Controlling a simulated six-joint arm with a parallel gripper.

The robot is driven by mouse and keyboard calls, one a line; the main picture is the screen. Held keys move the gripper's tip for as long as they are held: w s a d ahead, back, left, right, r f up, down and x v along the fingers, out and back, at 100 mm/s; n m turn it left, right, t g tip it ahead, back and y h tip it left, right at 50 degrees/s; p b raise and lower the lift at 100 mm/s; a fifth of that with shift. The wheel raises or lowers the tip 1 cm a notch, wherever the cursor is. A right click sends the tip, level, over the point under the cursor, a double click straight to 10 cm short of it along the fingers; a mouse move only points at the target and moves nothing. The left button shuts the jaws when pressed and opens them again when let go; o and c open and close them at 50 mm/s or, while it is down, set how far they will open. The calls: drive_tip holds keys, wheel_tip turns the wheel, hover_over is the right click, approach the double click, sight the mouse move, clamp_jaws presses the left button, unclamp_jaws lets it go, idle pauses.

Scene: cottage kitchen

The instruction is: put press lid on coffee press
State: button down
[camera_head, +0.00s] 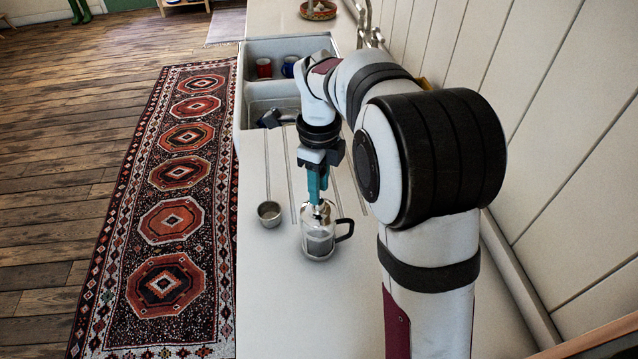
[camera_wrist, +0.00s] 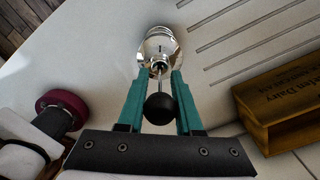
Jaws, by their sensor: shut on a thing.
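The coffee press (camera_head: 318,243) stands upright on the pale counter, a clear vessel with a black handle on its right. My gripper (camera_head: 318,198) points down just above its mouth, teal fingers closed on the press lid. In the wrist view my gripper (camera_wrist: 163,76) has its fingertips on either side of the shiny metal press lid (camera_wrist: 158,47). The lid's rod and black ball knob (camera_wrist: 160,107) lie between the fingers. In the head view the silver lid (camera_head: 323,209) shows at the press mouth. I cannot tell whether it is seated there or held slightly above.
A small metal cup (camera_head: 269,213) stands left of the press. Behind is a sink (camera_head: 242,95) with a red mug (camera_head: 264,68) and a blue mug (camera_head: 288,67). A wooden crate (camera_wrist: 285,105) shows at the right in the wrist view. The front counter is clear.

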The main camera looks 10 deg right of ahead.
drive_tip(key=shift+f, duration=0.6)
idle(0.3)
drive_tip(key=c, duration=0.8)
unclamp_jaws()
drive_tip(key=shift+c, duration=0.2)
drive_tip(key=shift+r, duration=5.5)
drive_tip(key=s+f+n+y, duration=0.1)
drive_tip(key=s+f+n, duration=0.2)
drive_tip(key=s+n, duration=0.6)
drive_tip(key=s+f+n, duration=0.4)
drive_tip(key=s+n, duration=0.6)
drive_tip(key=s, duration=1)
drive_tip(key=shift+f+y, duration=0.25)
drive_tip(key=shift+y, duration=0.15)
